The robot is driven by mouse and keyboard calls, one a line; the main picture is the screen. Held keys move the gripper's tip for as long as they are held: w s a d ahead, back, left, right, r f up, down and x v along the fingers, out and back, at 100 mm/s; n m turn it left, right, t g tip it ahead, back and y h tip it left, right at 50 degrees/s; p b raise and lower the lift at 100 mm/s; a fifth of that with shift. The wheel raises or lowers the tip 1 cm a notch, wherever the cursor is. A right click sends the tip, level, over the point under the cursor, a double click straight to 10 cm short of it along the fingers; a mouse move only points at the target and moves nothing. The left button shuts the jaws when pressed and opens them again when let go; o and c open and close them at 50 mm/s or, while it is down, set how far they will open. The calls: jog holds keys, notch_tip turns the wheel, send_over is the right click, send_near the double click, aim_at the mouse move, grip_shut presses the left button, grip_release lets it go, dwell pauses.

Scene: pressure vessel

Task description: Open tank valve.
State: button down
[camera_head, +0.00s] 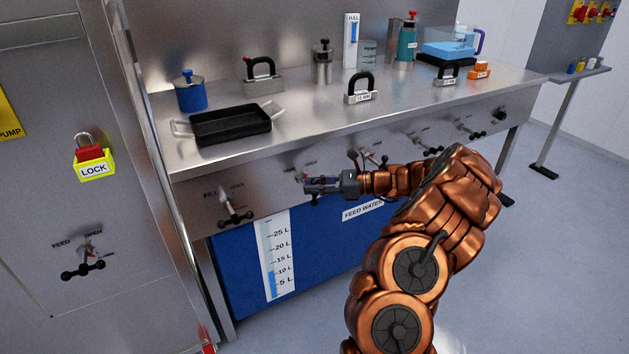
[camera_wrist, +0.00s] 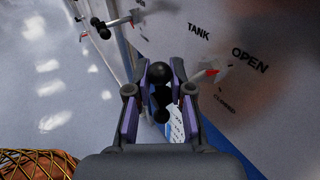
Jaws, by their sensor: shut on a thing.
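The tank valve's black ball-ended handle (camera_wrist: 158,73) shows between my fingers in the wrist view. My gripper (camera_wrist: 158,88) is shut on this handle. The panel beside it reads TANK, OPEN and CLOSED, and a red-tipped pointer (camera_wrist: 211,71) lies close to the word OPEN. The handle's hub is partly hidden by my fingers. In the head view my gripper (camera_head: 308,186) is at the steel front panel below the counter, and it hides most of this valve.
Similar valves are along the panel, including a FILL valve (camera_head: 236,218) at left and one (camera_head: 368,158) at right. A blue feed water tank (camera_head: 330,262) with a level scale stands below. A locked cabinet (camera_head: 60,215) is at left.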

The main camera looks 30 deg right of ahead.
jog(key=c, duration=1.2)
grip_release()
jog(key=v, duration=1.2)
